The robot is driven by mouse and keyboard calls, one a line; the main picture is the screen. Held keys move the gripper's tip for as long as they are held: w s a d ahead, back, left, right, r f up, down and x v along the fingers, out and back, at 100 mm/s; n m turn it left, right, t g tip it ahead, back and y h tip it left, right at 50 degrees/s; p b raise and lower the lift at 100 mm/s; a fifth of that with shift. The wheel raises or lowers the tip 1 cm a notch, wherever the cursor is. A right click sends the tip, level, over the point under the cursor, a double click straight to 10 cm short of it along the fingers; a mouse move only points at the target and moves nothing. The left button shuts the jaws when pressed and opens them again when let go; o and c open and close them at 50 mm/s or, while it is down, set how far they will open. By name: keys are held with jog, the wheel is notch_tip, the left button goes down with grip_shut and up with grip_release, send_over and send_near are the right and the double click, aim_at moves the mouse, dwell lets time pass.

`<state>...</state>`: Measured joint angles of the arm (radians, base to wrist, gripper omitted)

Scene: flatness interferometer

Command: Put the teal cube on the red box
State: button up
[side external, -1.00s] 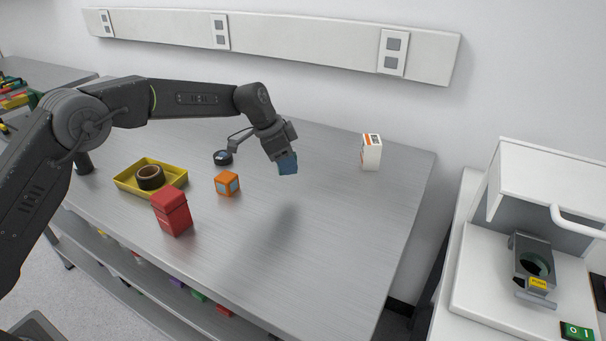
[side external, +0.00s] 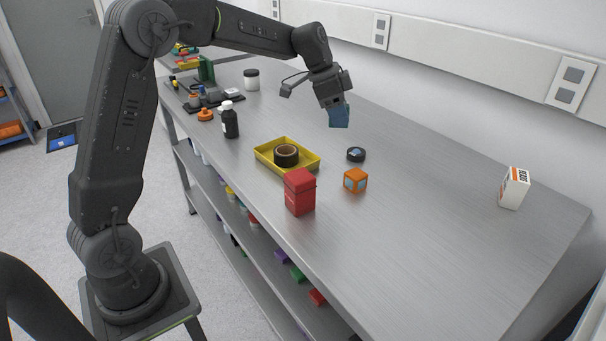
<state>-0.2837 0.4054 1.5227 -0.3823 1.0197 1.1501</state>
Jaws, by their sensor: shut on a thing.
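The teal cube (side external: 339,117) is held in my gripper (side external: 335,103), above the table and behind the black round disc. It looks dark blue-teal, and its top is partly hidden by the jaws. My gripper is shut on it and points downward. The red box (side external: 300,194) stands upright near the table's front edge, below and to the left of the cube in the picture. Nothing lies on its top.
An orange cube (side external: 355,181) stands right of the red box, with the black disc (side external: 356,154) behind it. A yellow tray (side external: 263,158) holding a brown roll (side external: 286,155) is behind-left. A black bottle (side external: 230,122) stands farther left. The right of the table is mostly clear except a white box (side external: 514,188).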

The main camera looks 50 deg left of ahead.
jog(key=s+a+r+n+y, duration=0.15)
jog(key=s+a, duration=0.25)
jog(key=s, duration=0.5)
jog(key=s+a+r+n, duration=0.2)
jog(key=s+a, duration=0.1)
jog(key=s, duration=0.7)
send_over(306, 174)
jog(key=s, duration=0.1)
jog(key=shift+t, duration=0.3)
jog(key=f, duration=0.7)
jog(key=shift+s+a+f, duration=0.1)
jog(key=shift+s+a, duration=0.1)
jog(key=shift+f, duration=2)
jog(key=o, duration=1.1)
jog(key=shift+f, duration=0.15)
jog(key=shift+c, duration=0.2)
